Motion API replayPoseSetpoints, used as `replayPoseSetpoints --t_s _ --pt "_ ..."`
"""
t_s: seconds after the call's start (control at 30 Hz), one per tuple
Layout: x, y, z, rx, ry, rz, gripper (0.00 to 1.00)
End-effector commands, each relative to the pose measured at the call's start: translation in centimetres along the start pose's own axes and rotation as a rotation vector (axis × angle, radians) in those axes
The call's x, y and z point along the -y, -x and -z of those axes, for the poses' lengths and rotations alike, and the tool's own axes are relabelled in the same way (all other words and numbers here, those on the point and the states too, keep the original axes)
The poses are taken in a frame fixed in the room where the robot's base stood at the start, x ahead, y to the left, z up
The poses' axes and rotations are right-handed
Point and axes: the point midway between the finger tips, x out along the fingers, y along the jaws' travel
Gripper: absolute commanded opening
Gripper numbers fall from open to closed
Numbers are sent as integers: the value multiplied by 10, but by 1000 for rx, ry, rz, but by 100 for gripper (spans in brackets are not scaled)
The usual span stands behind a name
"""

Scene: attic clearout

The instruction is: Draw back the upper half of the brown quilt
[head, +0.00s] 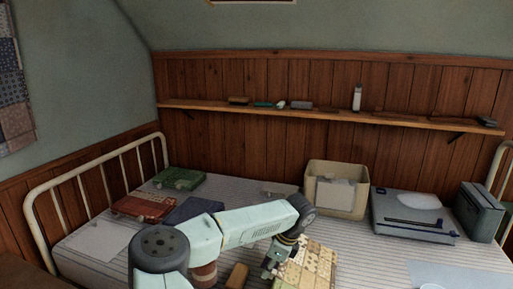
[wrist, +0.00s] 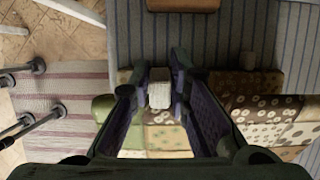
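A patchwork quilt (head: 312,262) of brown, tan and cream patches lies folded on the striped bed, partly behind my arm. In the wrist view its brown patterned patches (wrist: 268,112) lie below and right of my fingers, with yellow-green patches (wrist: 168,138) between them. My gripper (wrist: 160,72) points down at the quilt's edge, fingers apart. A small pale, ribbed piece (wrist: 159,90) shows between the fingertips; I cannot tell whether it touches them or belongs to the quilt. In the head view my gripper (head: 272,268) is at the quilt's left side.
A brown block (head: 237,275) lies left of the quilt. A cream bin (head: 318,171), a grey-blue case (head: 405,228) and a dark green box (head: 480,212) stand behind and right. Red (head: 145,205), blue (head: 194,210) and green (head: 180,179) flat items lie left. A shelf (head: 215,106) runs above.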

Motion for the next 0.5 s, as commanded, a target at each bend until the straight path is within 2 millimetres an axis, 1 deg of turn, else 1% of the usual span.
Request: replayPoseSetpoints --t_s 0.5 --pt "0 31 9 143 -2 2 14"
